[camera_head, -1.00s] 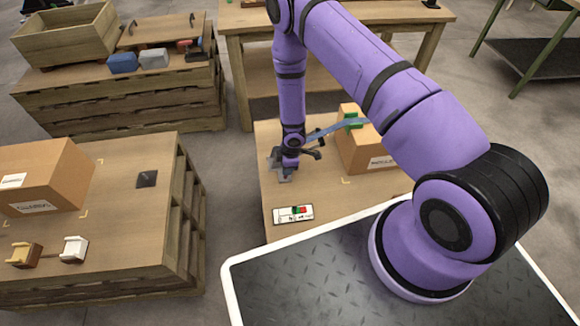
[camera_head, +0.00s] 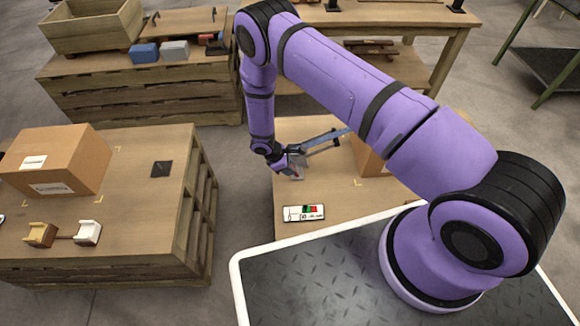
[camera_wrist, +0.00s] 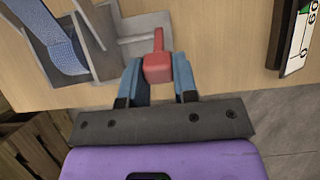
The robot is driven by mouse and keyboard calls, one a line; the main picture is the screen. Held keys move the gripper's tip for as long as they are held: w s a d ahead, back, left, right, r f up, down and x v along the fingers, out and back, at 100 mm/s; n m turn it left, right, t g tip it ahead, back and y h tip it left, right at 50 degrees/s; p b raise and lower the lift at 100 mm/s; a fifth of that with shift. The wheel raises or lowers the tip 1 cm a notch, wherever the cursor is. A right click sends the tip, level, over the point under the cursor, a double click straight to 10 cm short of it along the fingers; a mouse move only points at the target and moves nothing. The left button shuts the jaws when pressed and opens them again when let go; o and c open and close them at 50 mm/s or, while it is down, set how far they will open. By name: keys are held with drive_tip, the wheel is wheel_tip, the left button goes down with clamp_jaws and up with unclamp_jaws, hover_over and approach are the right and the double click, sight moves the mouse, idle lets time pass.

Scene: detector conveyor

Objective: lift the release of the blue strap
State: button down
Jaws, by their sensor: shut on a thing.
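The red release (camera_wrist: 158,66) of the strap's buckle is between the two blue fingertips of my gripper (camera_wrist: 158,75) in the wrist view, and the jaws are shut on it. The grey metal buckle (camera_wrist: 148,24) lies just beyond it. The blue strap (camera_wrist: 55,42) runs into the buckle at the left. In the head view, my gripper (camera_head: 284,163) is tilted at the left part of the wooden platform, and the blue strap (camera_head: 322,138) runs up and right from the buckle (camera_head: 298,167) toward the box. My arm hides the strap's far end.
A cardboard box (camera_head: 370,157), partly behind my arm, stands on the platform (camera_head: 345,200).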

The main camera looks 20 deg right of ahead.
idle(0.4)
drive_tip(key=c, duration=0.9)
unclamp_jaws()
drive_tip(key=shift+a, duration=0.1)
drive_tip(key=v, duration=1)
drive_tip(key=shift+w+a+r, duration=0.1)
drive_tip(key=shift+a+r, duration=0.15)
